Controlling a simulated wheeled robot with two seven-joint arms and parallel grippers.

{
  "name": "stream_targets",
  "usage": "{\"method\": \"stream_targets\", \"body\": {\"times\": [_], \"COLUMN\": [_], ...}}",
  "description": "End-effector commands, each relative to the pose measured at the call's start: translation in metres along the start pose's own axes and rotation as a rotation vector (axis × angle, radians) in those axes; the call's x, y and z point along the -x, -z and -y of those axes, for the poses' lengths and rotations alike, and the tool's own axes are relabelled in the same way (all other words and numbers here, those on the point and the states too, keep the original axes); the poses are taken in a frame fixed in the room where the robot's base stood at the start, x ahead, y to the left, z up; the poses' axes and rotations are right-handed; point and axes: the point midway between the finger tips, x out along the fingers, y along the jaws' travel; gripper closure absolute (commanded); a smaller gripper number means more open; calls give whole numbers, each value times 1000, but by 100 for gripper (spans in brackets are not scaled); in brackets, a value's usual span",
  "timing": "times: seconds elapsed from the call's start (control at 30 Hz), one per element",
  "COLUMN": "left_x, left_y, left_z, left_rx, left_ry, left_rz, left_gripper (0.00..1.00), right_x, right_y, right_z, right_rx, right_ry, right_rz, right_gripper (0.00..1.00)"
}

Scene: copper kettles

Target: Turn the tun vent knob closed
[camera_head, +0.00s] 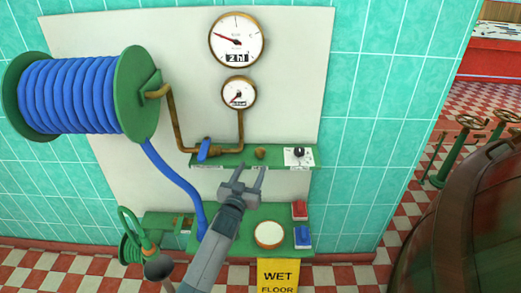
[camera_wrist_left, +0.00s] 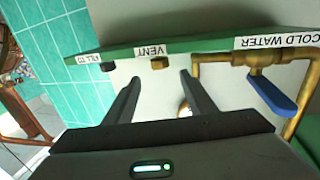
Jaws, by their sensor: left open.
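The vent knob (camera_head: 260,153) is a small brass knob on the green shelf (camera_head: 225,157), between the blue-handled valve and the white dial plate. In the left wrist view, which is upside down, the brass knob (camera_wrist_left: 160,63) sits at the VENT label (camera_wrist_left: 150,51). My left gripper (camera_head: 251,168) is open and empty, its fingers pointing up at the shelf just below the knob. In the wrist view the fingertips (camera_wrist_left: 159,78) lie either side of the knob's line, apparently short of it. My right gripper is in neither view.
The blue cold water lever (camera_head: 204,149) is left of the knob, and the black fill dial (camera_head: 299,153) right. Two gauges (camera_head: 236,40) hang above. A blue hose reel (camera_head: 70,95) is at the left. A lower green shelf (camera_head: 245,215) holds red and blue boxes.

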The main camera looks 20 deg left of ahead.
Motion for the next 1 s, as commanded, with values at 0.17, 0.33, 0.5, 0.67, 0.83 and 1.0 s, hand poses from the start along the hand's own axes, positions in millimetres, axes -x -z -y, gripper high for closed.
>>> {"method": "stream_targets", "body": {"times": [0.17,0.33,0.5,0.67,0.83,1.0], "left_x": [-28,-51,-73,-92,-107,-114], "left_y": [2,2,1,0,0,0], "left_z": [0,0,0,0,0,0], "left_rx": [1,1,0,2,0,0], "left_ry": [1,1,1,1,1,1], "left_rz": [0,-1,0,1,0,1], "left_gripper": [50,50,50,50,50,50], "right_x": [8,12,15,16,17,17], "right_y": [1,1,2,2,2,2], "right_z": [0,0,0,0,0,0], "right_rx": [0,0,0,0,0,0], "right_ry": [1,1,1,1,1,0], "right_rz": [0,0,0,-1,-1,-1], "right_gripper": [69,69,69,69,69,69]}}
